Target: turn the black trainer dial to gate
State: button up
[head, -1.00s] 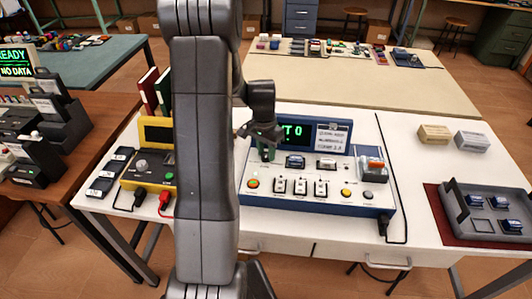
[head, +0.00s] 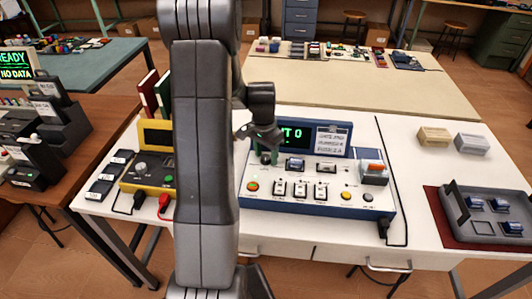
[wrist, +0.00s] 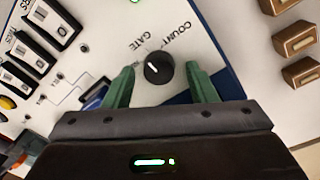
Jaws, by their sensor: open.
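The black trainer dial (wrist: 159,68) sits on the white panel in the wrist view, with a short white mark on its upper-left side. The printed words GATE (wrist: 142,41) and COUNT (wrist: 174,36) stand above it there. My gripper (wrist: 161,77) is open, with one green finger on each side of the dial and a gap on both sides. In the head view my gripper (head: 265,153) is over the left part of the blue and white trainer (head: 300,203). The trainer's screen (head: 293,135) shows green text ending in "T 0"; my arm hides its left part.
Switches (head: 300,188) and coloured buttons lie in front of the dial. A yellow instrument (head: 140,178) stands left, partly behind my arm. A grey tray (head: 485,210) and two small boxes (head: 434,135) are at the right.

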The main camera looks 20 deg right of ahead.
jog(key=shift+r, duration=0.1)
notch_tip(320, 180, up, 14)
jog(key=shift+w+a+f+b, duration=0.2)
jog(key=shift+w+b, duration=0.1)
jog(key=shift+w, duration=0.05)
jog(key=shift+f, duration=0.1)
dwell(0.3)
jog(key=f, duration=1.3)
jog(key=shift+s+d+f+p, duration=0.2)
jog(key=shift+s+f+p, duration=0.15)
jog(key=shift+r, duration=0.15)
